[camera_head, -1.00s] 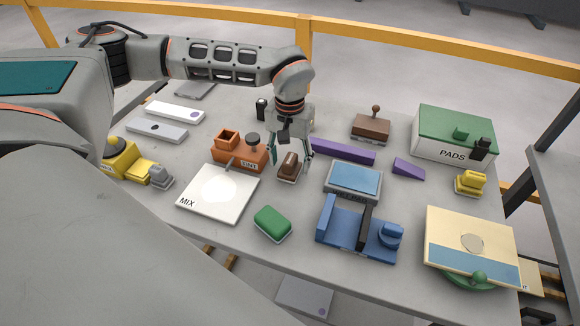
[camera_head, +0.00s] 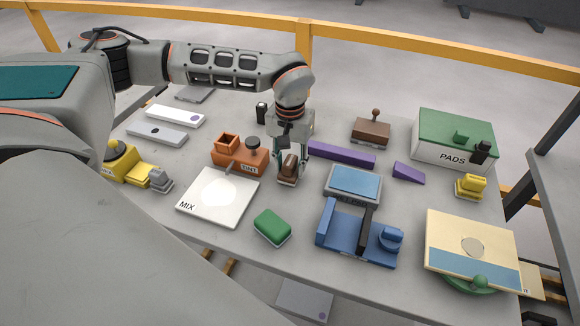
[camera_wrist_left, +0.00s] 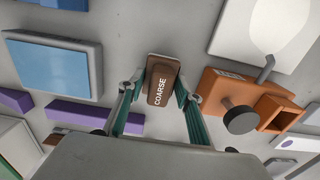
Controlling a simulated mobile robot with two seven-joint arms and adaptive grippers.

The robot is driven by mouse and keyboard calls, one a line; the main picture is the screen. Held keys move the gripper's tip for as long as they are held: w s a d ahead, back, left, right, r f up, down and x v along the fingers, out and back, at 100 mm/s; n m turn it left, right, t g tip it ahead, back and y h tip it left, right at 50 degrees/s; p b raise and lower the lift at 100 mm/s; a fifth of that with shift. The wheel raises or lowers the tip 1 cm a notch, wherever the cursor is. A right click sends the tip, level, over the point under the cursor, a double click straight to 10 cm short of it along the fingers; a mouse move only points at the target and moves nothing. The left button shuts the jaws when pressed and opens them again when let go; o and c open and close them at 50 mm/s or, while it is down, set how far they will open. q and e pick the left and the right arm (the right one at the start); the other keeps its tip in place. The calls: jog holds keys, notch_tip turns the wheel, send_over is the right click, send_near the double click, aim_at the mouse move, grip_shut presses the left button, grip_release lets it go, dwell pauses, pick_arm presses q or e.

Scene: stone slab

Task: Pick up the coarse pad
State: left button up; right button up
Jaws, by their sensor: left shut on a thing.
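The coarse pad (camera_head: 289,169) is a small brown block with a pale base, near the middle of the slab, right of the orange unit. In the left wrist view its top (camera_wrist_left: 161,85) reads COARSE and lies between the fingertips. My left gripper (camera_head: 289,160) points down over it and is shut on it, one finger on each side. The left wrist view shows both fingers (camera_wrist_left: 159,97) against the pad's sides. I cannot tell whether its base is clear of the slab. My right gripper is not in view.
The orange tint unit (camera_head: 240,155) and white MIX board (camera_head: 205,208) are to the left. A blue-topped pad (camera_head: 353,182) and blue fixture (camera_head: 345,238) are to the right. A purple bar (camera_head: 341,154) lies behind right. A green pad (camera_head: 272,226) sits in front.

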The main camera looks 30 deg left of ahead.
aim_at(290, 161)
pick_arm(q)
notch_tip(290, 161, up, 20)
jog(key=shift+f, duration=0.25)
dwell(0.3)
